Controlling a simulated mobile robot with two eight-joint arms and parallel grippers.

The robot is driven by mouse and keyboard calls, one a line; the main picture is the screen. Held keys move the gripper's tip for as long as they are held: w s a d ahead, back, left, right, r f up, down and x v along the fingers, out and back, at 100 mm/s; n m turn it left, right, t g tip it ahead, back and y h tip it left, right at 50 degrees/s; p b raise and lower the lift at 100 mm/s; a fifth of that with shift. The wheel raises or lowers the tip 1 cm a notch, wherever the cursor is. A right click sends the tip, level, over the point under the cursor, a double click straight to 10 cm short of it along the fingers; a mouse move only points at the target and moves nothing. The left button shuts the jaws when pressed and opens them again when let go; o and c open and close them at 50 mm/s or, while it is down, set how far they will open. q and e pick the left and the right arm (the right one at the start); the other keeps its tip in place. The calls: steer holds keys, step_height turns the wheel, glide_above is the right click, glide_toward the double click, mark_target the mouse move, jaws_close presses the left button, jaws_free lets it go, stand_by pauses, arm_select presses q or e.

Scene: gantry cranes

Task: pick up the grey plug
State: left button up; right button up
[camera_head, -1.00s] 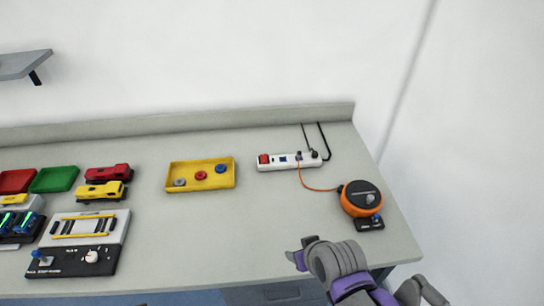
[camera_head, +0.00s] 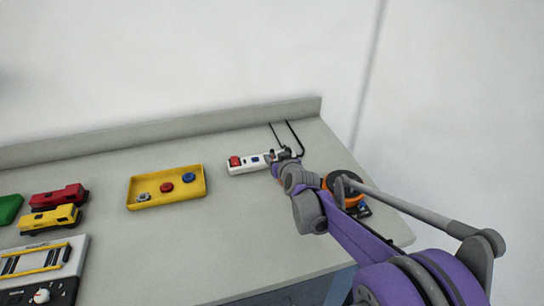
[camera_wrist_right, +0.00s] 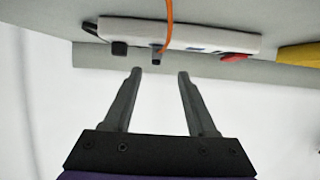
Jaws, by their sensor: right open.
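The grey plug (camera_wrist_right: 157,57) sits in the white power strip (camera_wrist_right: 200,37) in the right wrist view, with an orange cord running from it. My right gripper (camera_wrist_right: 160,73) is open and empty, its two fingertips apart and just short of the plug, which lies roughly in line with the gap between them. In the head view the right gripper (camera_head: 278,162) is at the right part of the power strip (camera_head: 243,165) and largely covers the plug there. My left gripper is not in view.
A black plug (camera_wrist_right: 119,48) stands close beside the grey one. The orange cable reel (camera_head: 352,199) is partly behind my right arm. A yellow tray (camera_head: 135,205) with buttons and toy trucks (camera_head: 50,219) are at the left. The table's middle front is clear.

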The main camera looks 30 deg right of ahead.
mark_target(273, 152)
steer(key=shift+x, duration=1.05)
steer(key=shift+d+x, duration=0.15)
steer(key=shift+x, duration=1.2)
steer(key=shift+d+x, duration=0.15)
steer(key=shift+x, duration=1.25)
steer(key=shift+s, duration=0.15)
jaws_close()
